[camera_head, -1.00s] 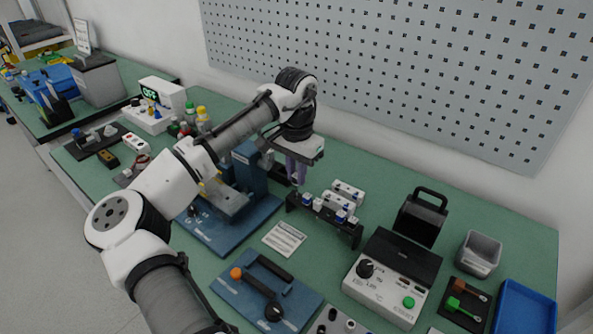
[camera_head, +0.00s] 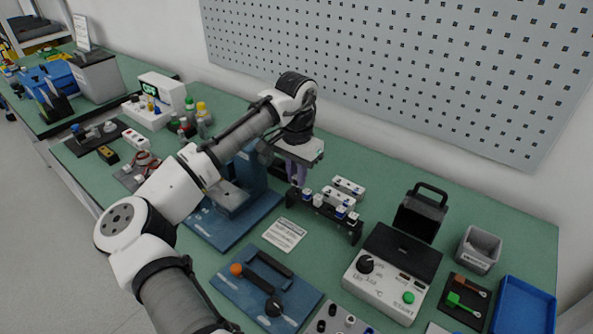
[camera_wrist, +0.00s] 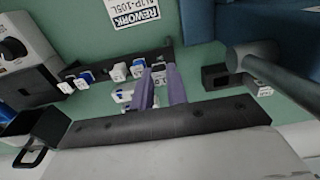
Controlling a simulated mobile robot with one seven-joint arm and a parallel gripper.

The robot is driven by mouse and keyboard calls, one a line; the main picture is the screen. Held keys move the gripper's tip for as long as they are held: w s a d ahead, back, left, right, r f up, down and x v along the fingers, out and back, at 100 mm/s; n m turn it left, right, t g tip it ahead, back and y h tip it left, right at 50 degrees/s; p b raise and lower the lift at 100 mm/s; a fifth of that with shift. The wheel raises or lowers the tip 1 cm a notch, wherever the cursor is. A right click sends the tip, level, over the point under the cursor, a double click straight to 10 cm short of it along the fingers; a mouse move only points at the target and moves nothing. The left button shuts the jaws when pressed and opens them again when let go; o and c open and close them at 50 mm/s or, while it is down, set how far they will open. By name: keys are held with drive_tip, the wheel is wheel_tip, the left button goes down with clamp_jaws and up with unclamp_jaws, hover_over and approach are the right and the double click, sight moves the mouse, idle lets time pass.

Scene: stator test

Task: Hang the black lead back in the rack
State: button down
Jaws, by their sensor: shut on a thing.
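The rack (camera_head: 325,216) is a low black bar on the green bench, with several white- and blue-topped lead ends along it. It also shows in the wrist view (camera_wrist: 103,66). My gripper (camera_head: 296,183) points down at the rack's left end in the head view. In the wrist view its two purple fingers (camera_wrist: 165,74) are close together at the rack, shut on a small piece that I take as the black lead. The fingers and rack hide most of it. I cannot tell whether it is seated in a slot.
A blue-based press (camera_head: 237,205) stands close left of the gripper. A white rework card (camera_head: 284,235) lies in front of the rack. A tester box (camera_head: 388,283) and a black case with a handle (camera_head: 420,215) are to the right. White connector blocks (camera_head: 347,187) lie behind the rack.

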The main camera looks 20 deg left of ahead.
drive_tip(key=shift+f, duration=0.45)
drive_tip(key=shift+f+b, duration=0.35)
drive_tip(key=shift+f, duration=0.6)
drive_tip(key=c, duration=1.3)
unclamp_jaws()
wheel_tip(320, 180, up, 14)
drive_tip(key=shift+a+b, duration=0.15)
drive_tip(key=shift+b, duration=0.3)
drive_tip(key=shift+f, duration=0.1)
